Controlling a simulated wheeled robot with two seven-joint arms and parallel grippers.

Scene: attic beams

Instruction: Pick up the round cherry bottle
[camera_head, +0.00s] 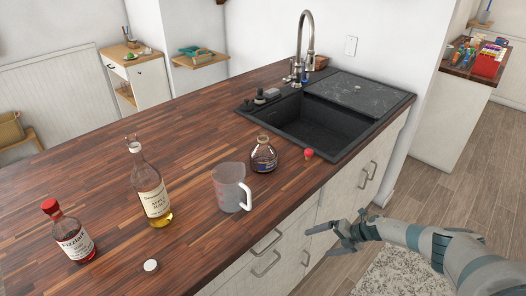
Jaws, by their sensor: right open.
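A red-capped bottle (71,232) with dark red contents and a red and white label stands at the counter's left end. A squat, round, dark bottle (264,155) stands uncapped near the sink; its label is too small to read. I cannot tell by label which is the cherry one. A loose red cap (308,153) lies right of the squat bottle. My right gripper (330,232) is open and empty, in front of the drawers beyond the counter's front edge, apart from both bottles. My left gripper is out of view.
A tall apple juice bottle (152,187), a clear measuring jug (231,187) and a white cap (150,265) are on the wooden counter (115,150). A dark sink (318,125) with a tall faucet (303,45) is set in behind. The counter's far left is mostly clear.

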